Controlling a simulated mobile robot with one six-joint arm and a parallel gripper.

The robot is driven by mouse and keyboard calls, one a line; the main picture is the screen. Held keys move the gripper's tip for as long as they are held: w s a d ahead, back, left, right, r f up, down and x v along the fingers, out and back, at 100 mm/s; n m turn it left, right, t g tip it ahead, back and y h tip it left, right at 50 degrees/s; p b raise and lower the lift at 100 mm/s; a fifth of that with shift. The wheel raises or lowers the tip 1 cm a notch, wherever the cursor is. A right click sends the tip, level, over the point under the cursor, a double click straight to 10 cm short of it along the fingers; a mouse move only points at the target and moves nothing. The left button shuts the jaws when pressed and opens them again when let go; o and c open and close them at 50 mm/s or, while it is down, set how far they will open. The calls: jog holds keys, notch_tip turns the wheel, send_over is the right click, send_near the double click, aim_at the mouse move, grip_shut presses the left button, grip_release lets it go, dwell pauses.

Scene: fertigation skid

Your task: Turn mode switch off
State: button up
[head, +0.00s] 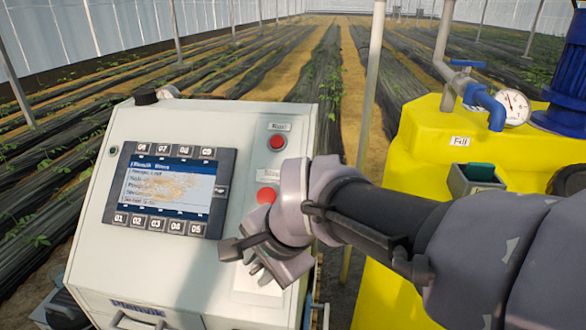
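The white control cabinet (150,258) stands at the left, with a lit display panel and red controls on its sloped face. A red round control (277,141) sits under a small label at the upper right of this face. A second red control (266,195) is below it, under a label partly covered by my arm. No control can be clearly read as the mode switch; part of the lower right face is hidden behind my gripper. My gripper (248,262) is in front of that lower right face. Its fingertips are seen at an angle, and contact or opening cannot be made out.
The display panel (168,187) has numbered keys above and below its screen. A yellow tank (430,150) with pipes, a gauge (513,107) and a blue motor (566,85) stands at the right. A grey post (371,80) rises between cabinet and tank. Crop rows lie behind.

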grip_shut()
jog(key=shift+r+p, duration=0.1)
jog(key=shift+p, duration=0.2)
jog(key=n+p, duration=0.1)
jog(key=n+h+p, duration=0.1)
jog(key=p, duration=0.1)
jog(key=shift+a+r+g+p, duration=0.1)
jog(key=shift+r+g+p, duration=0.2)
jog(key=shift+g, duration=0.1)
jog(key=n+h+p, duration=0.1)
jog(key=n+p, duration=0.1)
jog(key=n+h+p, duration=0.1)
jog(key=p, duration=0.2)
jog(key=shift+w+a+n+g, duration=0.1)
jog(key=shift+a+n+g, duration=0.05)
jog(key=shift+n+g, duration=0.25)
jog(key=n+h+p, duration=0.1)
jog(key=n+p, duration=0.1)
jog(key=n+h+p, duration=0.2)
jog(key=shift+a+f+p, duration=0.15)
jog(key=shift+a+p, duration=0.05)
jog(key=shift+p, duration=0.1)
jog(key=n+h+p, duration=0.1)
jog(key=n, duration=0.1)
jog(key=n+t+h+p, duration=0.1)
jog(key=n+h+p, duration=0.1)
jog(key=shift+a+f+n, duration=0.15)
jog(key=shift+f+n, duration=0.05)
jog(key=shift+n, duration=0.1)
